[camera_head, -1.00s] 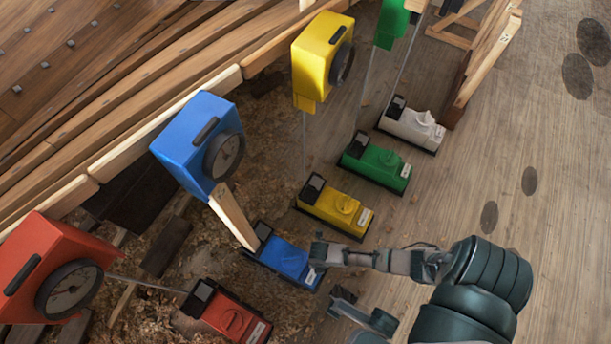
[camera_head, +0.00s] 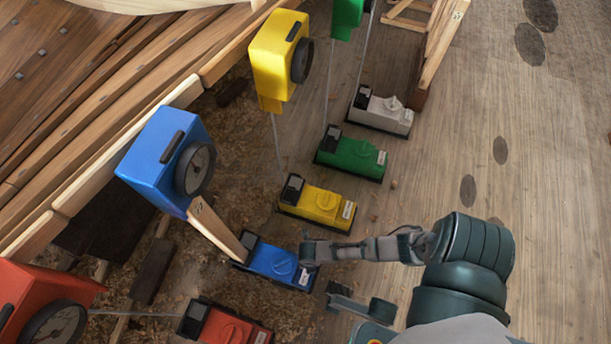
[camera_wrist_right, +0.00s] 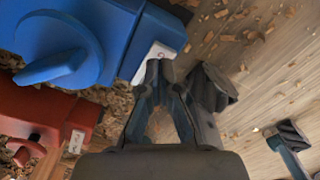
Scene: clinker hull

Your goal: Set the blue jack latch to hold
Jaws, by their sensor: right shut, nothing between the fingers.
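The blue jack has a blue box with a dial (camera_head: 165,160) above and a blue base (camera_head: 265,258) on the floor. The latch is a round blue knob (camera_head: 284,262) on that base; in the right wrist view the knob (camera_wrist_right: 50,67) shows a raised bar. My right gripper (camera_head: 310,253) is at the right end of the base, beside the knob. In the wrist view the gripper (camera_wrist_right: 163,72) is shut and empty, its fingertips at the white label (camera_wrist_right: 152,62); I cannot tell whether they touch it.
A yellow base (camera_head: 318,203), a green base (camera_head: 350,155) and a white base (camera_head: 382,110) stand in a row behind. A red base (camera_head: 225,325) is in front. A wooden prop (camera_head: 220,232) leans at the blue base. Plank floor (camera_head: 540,170) at right is clear.

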